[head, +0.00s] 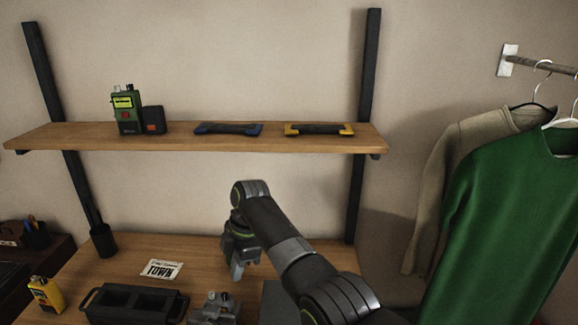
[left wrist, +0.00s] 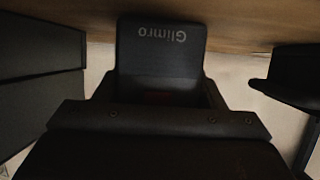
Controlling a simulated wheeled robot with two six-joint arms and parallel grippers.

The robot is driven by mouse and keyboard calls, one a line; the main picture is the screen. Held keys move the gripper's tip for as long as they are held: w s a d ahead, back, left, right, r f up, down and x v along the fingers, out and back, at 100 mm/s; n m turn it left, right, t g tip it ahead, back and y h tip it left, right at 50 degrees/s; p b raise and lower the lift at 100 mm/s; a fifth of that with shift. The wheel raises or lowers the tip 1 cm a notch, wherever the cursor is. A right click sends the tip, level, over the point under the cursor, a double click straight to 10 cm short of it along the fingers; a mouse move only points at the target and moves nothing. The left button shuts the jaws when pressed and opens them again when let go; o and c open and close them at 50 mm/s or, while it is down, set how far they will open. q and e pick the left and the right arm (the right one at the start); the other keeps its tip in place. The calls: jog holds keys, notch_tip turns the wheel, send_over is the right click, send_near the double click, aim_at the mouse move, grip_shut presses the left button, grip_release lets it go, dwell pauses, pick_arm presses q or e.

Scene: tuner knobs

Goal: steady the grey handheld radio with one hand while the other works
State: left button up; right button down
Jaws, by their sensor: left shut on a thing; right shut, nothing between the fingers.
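The grey handheld radio (head: 214,308) shows at the bottom edge of the head view, with small knobs on its top. Its lower part is cut off by the frame. In the left wrist view a dark block lettered "Glimro" (left wrist: 160,50), which looks like the radio's body, sits between the jaws of my left gripper (left wrist: 160,88). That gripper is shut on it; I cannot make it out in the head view. My right gripper (head: 238,270) points down above the bench, behind and slightly right of the radio. It is shut and empty, apart from the radio.
A black compartment tray (head: 135,305) stands left of the radio. The shelf (head: 270,145) above holds a green radio (head: 127,110) and other items. Clothes (head: 510,210) hang right.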

pick_arm(q)
jog(key=o, duration=1.3)
jog(key=shift+c, duration=0.2)
